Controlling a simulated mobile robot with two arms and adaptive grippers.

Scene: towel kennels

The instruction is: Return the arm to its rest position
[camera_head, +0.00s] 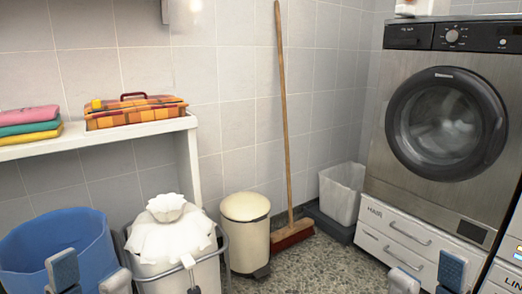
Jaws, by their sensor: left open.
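My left gripper (89,276) shows at the bottom left edge of the head view, its two blue-grey fingertips apart with nothing visible between them. It is in front of a blue tub (55,245) and a grey-rimmed bin (222,258). My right gripper (427,276) shows at the bottom right edge, its fingertips also apart and nothing visible between them. It is in front of the drawers under the washing machine. Both arms and the gripper bodies are below the picture's edge.
Folded pink, green and yellow towels (28,121) and an orange plaid case (135,110) sit on a white shelf (95,137). White crumpled material (170,235) tops the grey-rimmed bin. A cream pedal bin (245,232), broom (283,130), translucent bin (342,193) and washing machine (385,190) stand behind.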

